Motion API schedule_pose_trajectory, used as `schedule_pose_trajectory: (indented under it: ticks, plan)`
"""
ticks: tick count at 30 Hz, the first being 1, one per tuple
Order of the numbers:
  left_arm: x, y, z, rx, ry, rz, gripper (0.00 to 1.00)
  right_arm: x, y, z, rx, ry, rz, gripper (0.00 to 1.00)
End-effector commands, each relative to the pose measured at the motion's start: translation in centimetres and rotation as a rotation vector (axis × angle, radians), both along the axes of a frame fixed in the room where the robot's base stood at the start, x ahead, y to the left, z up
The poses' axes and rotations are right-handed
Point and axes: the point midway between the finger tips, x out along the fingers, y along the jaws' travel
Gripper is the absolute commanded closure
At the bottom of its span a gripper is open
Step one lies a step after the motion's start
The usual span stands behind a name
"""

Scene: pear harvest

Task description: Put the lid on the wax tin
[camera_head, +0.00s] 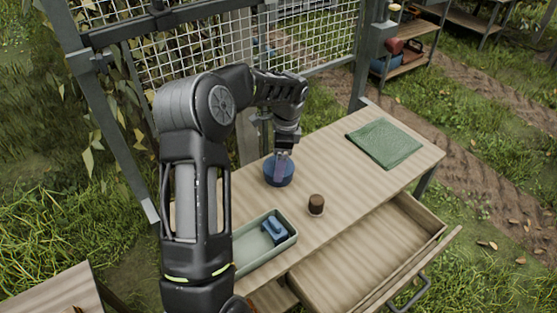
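A dark blue round tin (279,178) stands on the wooden table, left of its middle. I cannot tell whether its lid is on it or whether the blue top is the lid itself. My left gripper (282,161) points down right over the tin, its fingertips at or just above its top. The fingers hide part of the top. I cannot tell whether they are closed on anything. No separate lid shows clearly elsewhere on the table. My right gripper is not in view.
A small dark brown cylinder (316,205) stands right of the tin. A pale green tray (250,263) holds a blue object (274,231). A folded green cloth (385,143) lies at the far right. An open, empty drawer (368,253) juts from the front. Wire mesh (325,40) stands behind.

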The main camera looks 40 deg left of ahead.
Motion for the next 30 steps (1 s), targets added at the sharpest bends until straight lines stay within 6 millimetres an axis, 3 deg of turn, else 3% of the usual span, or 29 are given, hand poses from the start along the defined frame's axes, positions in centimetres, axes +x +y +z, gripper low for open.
schedule_pose_trajectory:
  ticks: [24,25,30]
  plan:
    - [0.0,0.0,-1.3,0.000,0.000,0.000,0.54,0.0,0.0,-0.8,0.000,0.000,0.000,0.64]
    - [0.0,0.0,-1.2,0.000,0.000,0.000,0.14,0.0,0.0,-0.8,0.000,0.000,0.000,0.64]
    - [0.0,0.0,-1.2,0.000,0.000,0.000,0.07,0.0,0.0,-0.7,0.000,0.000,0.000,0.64]
